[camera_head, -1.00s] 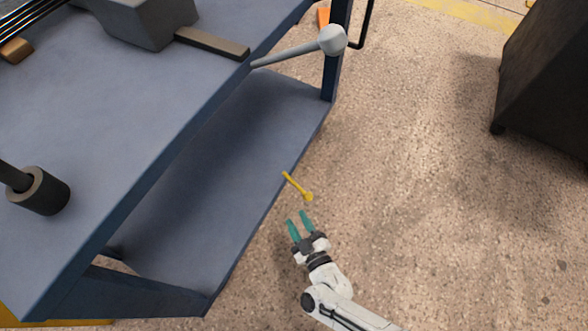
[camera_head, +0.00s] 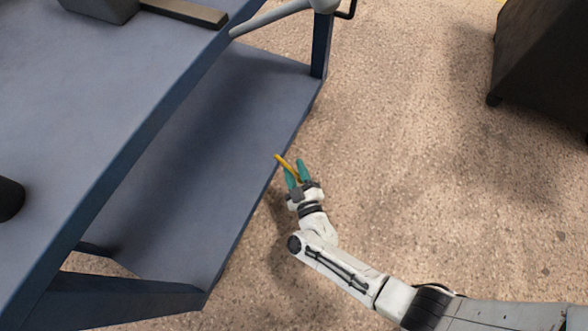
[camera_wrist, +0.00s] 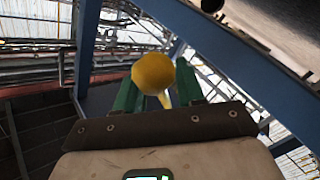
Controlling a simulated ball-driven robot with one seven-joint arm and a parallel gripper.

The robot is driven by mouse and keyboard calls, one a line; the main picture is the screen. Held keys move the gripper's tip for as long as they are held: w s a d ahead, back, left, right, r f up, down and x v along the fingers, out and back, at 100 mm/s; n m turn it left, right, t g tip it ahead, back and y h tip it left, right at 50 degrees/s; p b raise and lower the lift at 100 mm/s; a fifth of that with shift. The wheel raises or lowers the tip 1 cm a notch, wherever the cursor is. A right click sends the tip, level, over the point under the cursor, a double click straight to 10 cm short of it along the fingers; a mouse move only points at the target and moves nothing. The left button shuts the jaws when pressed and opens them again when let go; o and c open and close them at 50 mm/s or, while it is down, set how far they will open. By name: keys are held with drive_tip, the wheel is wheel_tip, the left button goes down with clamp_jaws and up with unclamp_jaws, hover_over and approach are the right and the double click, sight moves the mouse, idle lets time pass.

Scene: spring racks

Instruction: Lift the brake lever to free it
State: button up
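The yellow brake lever (camera_head: 283,161) sticks out from the side edge of the cart's lower shelf, in the middle of the head view. My gripper (camera_head: 295,167) is at its outer end, with the green fingers spread and the lever's end between or just in front of them. Whether the fingers touch the knob cannot be told. Part of the lever is hidden by the fingers in the head view.
The blue cart has an upper top (camera_head: 95,95) and a lower shelf (camera_head: 190,170) left of my gripper. A grey handle rod (camera_head: 265,20) juts from its upper edge. A dark cabinet (camera_head: 545,75) stands at the upper right. The floor between is clear.

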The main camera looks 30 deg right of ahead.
drive_tip(key=shift+w+d, duration=0.1)
drive_tip(key=shift+w, duration=0.5)
clamp_jaws()
